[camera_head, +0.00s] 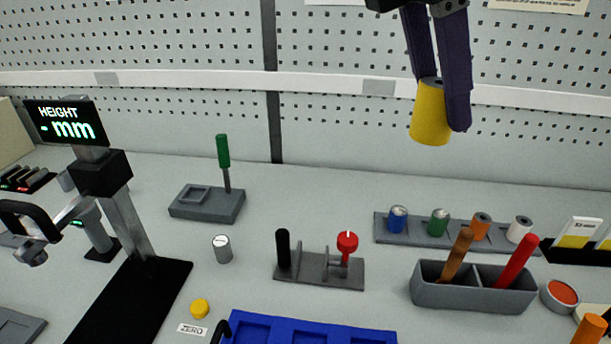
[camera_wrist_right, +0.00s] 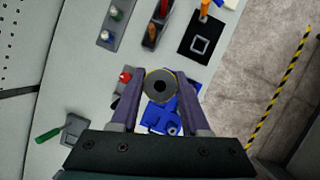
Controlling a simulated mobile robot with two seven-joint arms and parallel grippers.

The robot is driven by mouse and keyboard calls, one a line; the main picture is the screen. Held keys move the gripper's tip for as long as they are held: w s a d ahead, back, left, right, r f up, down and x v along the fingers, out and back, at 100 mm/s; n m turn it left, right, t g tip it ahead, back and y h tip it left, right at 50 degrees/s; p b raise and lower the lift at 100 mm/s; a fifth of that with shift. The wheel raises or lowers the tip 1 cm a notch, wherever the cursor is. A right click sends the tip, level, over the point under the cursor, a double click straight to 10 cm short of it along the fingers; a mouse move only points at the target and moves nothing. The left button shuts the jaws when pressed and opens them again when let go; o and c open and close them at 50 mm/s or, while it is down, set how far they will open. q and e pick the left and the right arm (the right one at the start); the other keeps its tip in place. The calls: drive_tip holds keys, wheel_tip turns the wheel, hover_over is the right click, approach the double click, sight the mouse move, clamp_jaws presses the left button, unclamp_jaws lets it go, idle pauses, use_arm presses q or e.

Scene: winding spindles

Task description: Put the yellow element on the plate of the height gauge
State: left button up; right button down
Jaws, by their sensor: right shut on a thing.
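The yellow element (camera_head: 430,118) is a short yellow cylinder with a dark hole in its end. My right gripper (camera_head: 441,103) is shut on it and holds it high above the table, in front of the pegboard. In the right wrist view the element (camera_wrist_right: 160,86) sits end-on between the two purple fingers (camera_wrist_right: 158,92). The height gauge (camera_head: 103,175) stands at the left, its display reading "HEIGHT - mm". Its black plate (camera_head: 130,303) lies flat on the table, and its visible part is bare. The element is well to the right of it. My left gripper does not show.
A yellow button (camera_head: 200,309) with a ZERO label and a small grey cylinder (camera_head: 222,249) are right of the plate. A blue tray (camera_head: 310,332) is at the front. A grey bin (camera_head: 472,288) and a rack of spools (camera_head: 455,233) stand at the right.

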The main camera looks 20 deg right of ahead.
drive_tip(key=w+d+f+n+t+b, duration=0.1)
drive_tip(key=w+f+n+b, duration=0.1)
drive_tip(key=f+n+b, duration=0.35)
drive_tip(key=w+d+f+n+t+b, duration=0.2)
drive_tip(key=f+b, duration=0.6)
drive_tip(key=f, duration=0.1)
drive_tip(key=b, duration=0.2)
hover_over(383, 292)
drive_tip(key=a, duration=0.2)
drive_tip(key=f, duration=1)
drive_tip(key=s+f, duration=0.1)
drive_tip(key=f, duration=0.5)
drive_tip(key=shift+d, duration=0.15)
drive_tip(key=shift+w+f+b, duration=0.1)
drive_tip(key=shift+f+b, duration=0.2)
drive_tip(key=shift+f, duration=1.85)
drive_tip(key=shift+c, duration=1.9)
unclamp_jaws()
drive_tip(key=shift+f, duration=0.15)
